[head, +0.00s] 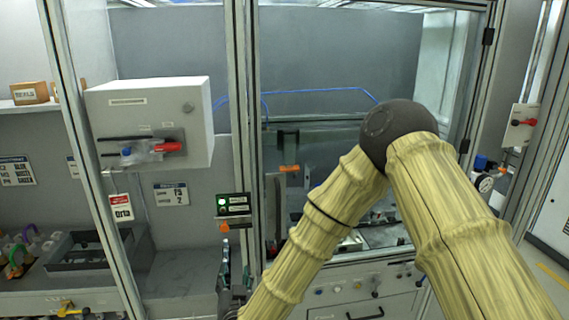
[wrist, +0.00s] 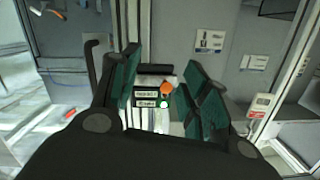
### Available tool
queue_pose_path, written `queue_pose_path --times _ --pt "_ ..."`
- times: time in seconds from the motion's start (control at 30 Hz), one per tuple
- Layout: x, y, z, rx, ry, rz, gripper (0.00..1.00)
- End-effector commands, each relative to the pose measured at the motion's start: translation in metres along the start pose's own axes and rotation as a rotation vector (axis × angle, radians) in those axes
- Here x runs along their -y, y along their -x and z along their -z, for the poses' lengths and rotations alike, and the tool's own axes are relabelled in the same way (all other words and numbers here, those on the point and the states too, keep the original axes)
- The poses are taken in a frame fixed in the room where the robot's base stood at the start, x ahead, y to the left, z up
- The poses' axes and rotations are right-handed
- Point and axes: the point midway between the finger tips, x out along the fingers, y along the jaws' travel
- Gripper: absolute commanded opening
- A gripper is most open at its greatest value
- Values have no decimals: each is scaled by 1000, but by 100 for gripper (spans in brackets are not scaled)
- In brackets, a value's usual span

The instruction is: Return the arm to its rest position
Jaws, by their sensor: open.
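My arm rises in pale, wood-textured links to a dark elbow in the head view, then drops to my gripper (head: 232,276) in front of the metal post, low in the picture. In the wrist view my gripper (wrist: 165,82) is open, with teal ridged pads on both fingers and nothing held between them. A small black switch panel (wrist: 148,97) with an orange knob (wrist: 167,88) shows beyond the gap between the fingers. In the head view this panel (head: 234,205), with a lit green light, is on the post just above my gripper. I cannot tell the exact clearance.
A white control box (head: 150,120) with a red handle juts out at the left. A grey tray (head: 85,250) sits on the bench below. Framed glass panels enclose the machine behind my arm. A red-switch box (head: 523,125) is on the right post.

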Motion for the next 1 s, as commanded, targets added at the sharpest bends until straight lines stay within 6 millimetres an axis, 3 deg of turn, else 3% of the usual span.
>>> queue_pose_path --times 0.03,0.1,0.27,0.47,0.7,1.0 --pt "-19 4 -29 54 9 -3 46" --pt "-43 11 -61 131 18 -3 46" --pt "-98 36 -132 307 32 -17 46" --pt "-166 84 -212 532 39 -52 46" --pt "-246 164 -293 807 31 -122 46" --pt "-336 293 -362 1153 0 -251 46"
